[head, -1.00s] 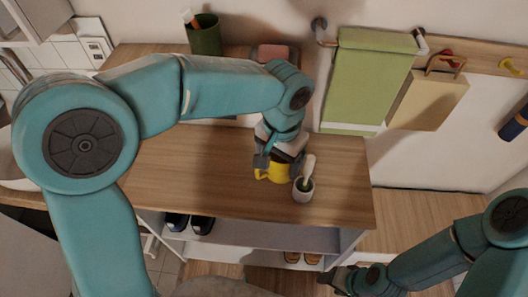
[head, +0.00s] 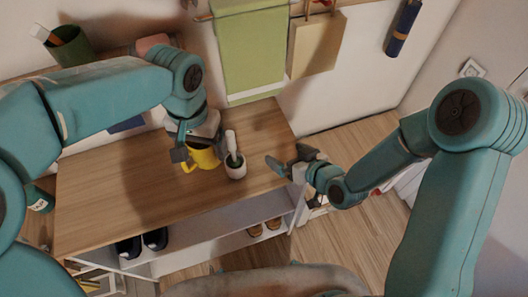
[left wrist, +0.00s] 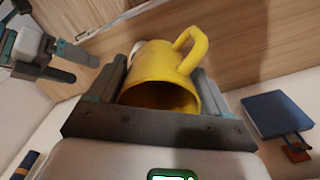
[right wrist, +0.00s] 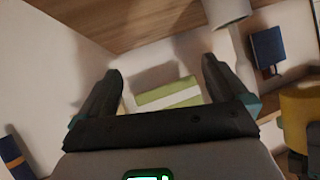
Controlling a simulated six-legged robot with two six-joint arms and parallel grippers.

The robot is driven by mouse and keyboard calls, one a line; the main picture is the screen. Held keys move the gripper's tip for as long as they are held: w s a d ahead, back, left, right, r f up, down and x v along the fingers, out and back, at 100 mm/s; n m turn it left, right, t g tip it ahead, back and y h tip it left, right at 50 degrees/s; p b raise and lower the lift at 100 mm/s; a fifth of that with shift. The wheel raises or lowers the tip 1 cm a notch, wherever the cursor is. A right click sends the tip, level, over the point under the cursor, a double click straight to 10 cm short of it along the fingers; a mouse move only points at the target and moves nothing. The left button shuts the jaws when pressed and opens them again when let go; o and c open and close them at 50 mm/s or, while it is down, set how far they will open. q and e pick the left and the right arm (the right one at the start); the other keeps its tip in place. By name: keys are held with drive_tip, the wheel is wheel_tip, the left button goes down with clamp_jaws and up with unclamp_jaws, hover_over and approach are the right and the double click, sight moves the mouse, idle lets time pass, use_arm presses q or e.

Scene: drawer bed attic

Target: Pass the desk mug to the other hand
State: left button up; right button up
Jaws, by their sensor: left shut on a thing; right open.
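The yellow mug (head: 203,157) is at the right part of the wooden desk top (head: 130,185) in the head view. My left gripper (head: 190,147) is shut on it from above. In the left wrist view the mug (left wrist: 162,78) sits between the two fingers (left wrist: 160,85), its handle toward the upper right. I cannot tell whether the mug touches the desk.
A small white pot with a brush (head: 235,168) stands between the mug and my right gripper. A green towel (head: 247,50) and a tan bag (head: 315,45) hang on the wall behind. A green cup (head: 70,45) stands at the back left. Shoes (head: 142,243) are on the shelf below.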

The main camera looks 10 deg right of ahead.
sight(209, 147)
use_arm(q)
drive_tip(key=shift+s, duration=0.1)
use_arm(e)
drive_tip(key=s+a+r+n+g+y, duration=0.3)
drive_tip(key=a+r+n+y, duration=0.1)
drive_tip(key=r+n+y, duration=0.25)
drive_tip(key=s+a+r+n+g+y, duration=0.2)
drive_tip(key=s+a+r+n+y, duration=0.25)
drive_tip(key=r, duration=0.25)
drive_tip(key=x, duration=1.1)
drive_tip(key=shift+w+f, duration=0.25)
drive_tip(key=shift+w, duration=0.15)
